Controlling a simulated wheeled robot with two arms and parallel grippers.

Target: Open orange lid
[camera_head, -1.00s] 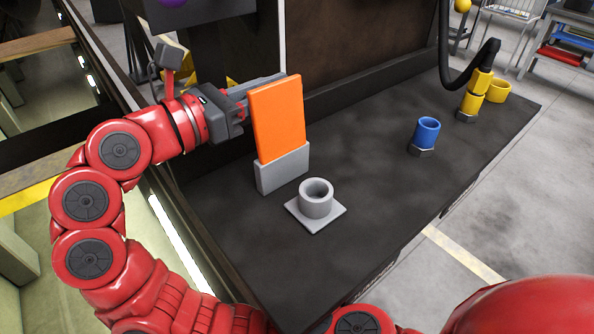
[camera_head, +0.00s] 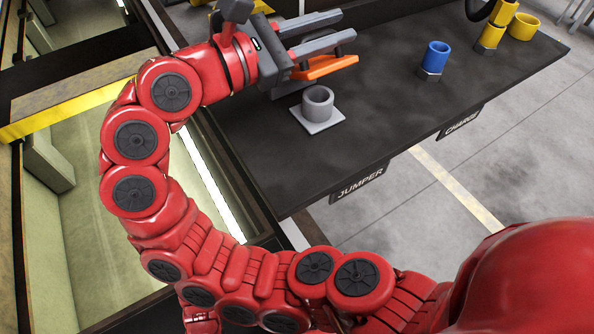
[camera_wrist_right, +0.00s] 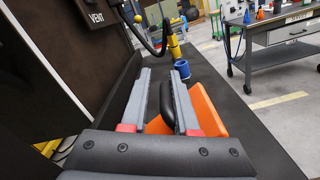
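The orange lid (camera_head: 328,66) lies low and near flat in the head view, just under the fingers of my right gripper (camera_head: 348,25). It also shows in the right wrist view (camera_wrist_right: 207,112), below and right of the fingers. A dark curved handle (camera_wrist_right: 167,98) stands between the two fingers there. The fingers are apart, and I cannot tell whether they touch the handle. The grey box under the lid is mostly hidden by the lid and gripper. My left gripper is not in view.
A grey ring on a square plate (camera_head: 318,104) stands in front of the lid. A blue cup (camera_head: 435,57) and yellow fittings (camera_head: 492,36) stand farther right on the dark bench (camera_head: 400,110). The bench between ring and blue cup is clear.

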